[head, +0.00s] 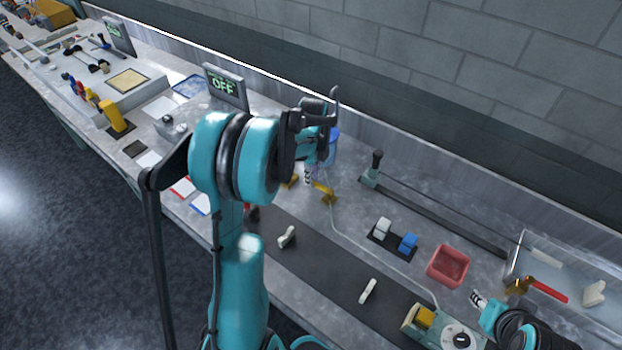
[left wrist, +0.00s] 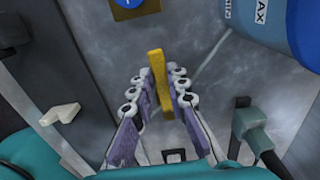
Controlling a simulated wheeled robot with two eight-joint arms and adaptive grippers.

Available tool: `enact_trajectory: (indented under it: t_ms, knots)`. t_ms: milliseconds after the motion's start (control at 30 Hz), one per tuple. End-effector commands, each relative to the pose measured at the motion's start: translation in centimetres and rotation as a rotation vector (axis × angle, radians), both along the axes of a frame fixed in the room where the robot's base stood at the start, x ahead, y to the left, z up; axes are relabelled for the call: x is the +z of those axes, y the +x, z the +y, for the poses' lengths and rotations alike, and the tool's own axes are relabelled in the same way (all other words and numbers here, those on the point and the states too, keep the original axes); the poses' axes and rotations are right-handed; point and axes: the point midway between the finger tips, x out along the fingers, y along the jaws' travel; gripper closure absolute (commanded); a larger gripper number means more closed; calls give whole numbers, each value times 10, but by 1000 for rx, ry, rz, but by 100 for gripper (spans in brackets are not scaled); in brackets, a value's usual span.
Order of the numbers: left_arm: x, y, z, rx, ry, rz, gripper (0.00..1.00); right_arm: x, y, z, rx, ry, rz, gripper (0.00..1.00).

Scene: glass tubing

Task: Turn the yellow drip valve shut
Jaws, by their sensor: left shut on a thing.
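The yellow drip valve's bar handle (left wrist: 157,65) stands between the fingers of my left gripper (left wrist: 160,86) in the left wrist view. The gripper is shut on it. In the head view my left gripper (head: 308,178) reaches down at the back of the bench, beside the yellow valve (head: 326,193). My wrist hides part of this area. A blue tank marked MAX and MIN (left wrist: 285,25) is close by; it shows partly in the head view (head: 334,142). My right gripper (head: 478,298) is at the lower right; its opening is unclear.
A thin clear tube (head: 375,258) runs along the bench toward the lower right. A lever (head: 375,165) with a long slot, white and blue switches (head: 408,243) and a red bin (head: 449,266) stand to the right. An OFF display (head: 224,86) stands behind my left arm.

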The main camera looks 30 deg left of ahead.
Motion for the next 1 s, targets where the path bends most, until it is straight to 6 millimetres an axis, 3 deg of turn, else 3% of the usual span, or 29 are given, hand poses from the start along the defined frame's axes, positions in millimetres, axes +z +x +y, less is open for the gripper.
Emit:
enact_trajectory:
  t_ms: [567,600,667,1000]
  knots:
    - [0,2,-1,-32,0,0,100,0,0,0,0,0,0,65]
    - [0,2,-1,-32,0,0,75,0,0,0,0,0,0,65]
    - [0,2,-1,-32,0,0,64,0,0,0,0,0,0,65]
    - [3,2,0,-30,0,0,64,0,0,0,0,0,0,65]
